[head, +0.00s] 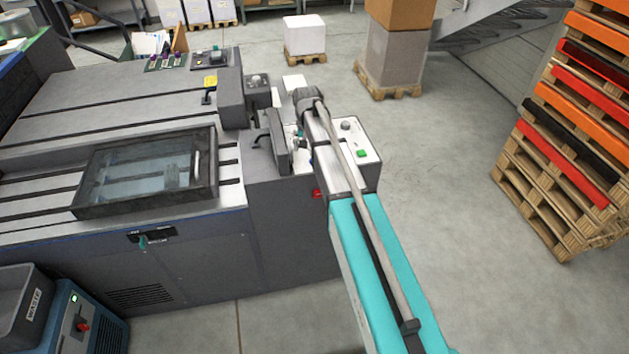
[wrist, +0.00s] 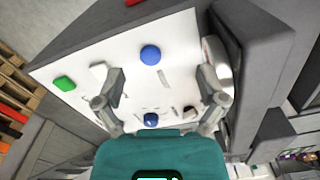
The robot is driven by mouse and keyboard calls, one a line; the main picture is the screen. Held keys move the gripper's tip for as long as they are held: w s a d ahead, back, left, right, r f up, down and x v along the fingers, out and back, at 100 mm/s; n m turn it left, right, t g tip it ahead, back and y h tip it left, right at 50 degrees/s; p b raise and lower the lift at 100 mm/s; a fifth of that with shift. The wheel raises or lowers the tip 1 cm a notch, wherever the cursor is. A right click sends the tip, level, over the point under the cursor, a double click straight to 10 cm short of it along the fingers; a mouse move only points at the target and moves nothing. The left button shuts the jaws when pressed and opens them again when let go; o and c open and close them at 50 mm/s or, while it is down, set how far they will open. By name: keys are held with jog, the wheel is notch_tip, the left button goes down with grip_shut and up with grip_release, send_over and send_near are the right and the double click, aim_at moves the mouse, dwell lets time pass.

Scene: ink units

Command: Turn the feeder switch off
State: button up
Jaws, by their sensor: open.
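A pale control panel shows in the wrist view (wrist: 90,85) and in the head view (head: 375,155), at the end of the grey machine. It carries a round blue knob (wrist: 150,55) and a second blue knob (wrist: 150,120) with small marks around it. I cannot read the marks, so I cannot tell which control is the feeder switch or its setting. My gripper (wrist: 160,87) is open and empty over the panel, its fingers spread to either side of the blue knobs. In the head view my arm hides part of the panel.
Stacked pallets (head: 560,165) stand at the right. Floor between is clear.

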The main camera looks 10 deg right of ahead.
jog(key=s+f+n+b, duration=0.1)
jog(key=s+f+b, duration=0.2)
jog(key=s, duration=0.7)
jog(key=shift+s+f, duration=0.2)
jog(key=shift+f, duration=0.05)
jog(key=s+n, duration=0.2)
jog(key=s, duration=1.2)
jog(key=shift+s, duration=0.4)
dwell(0.5)
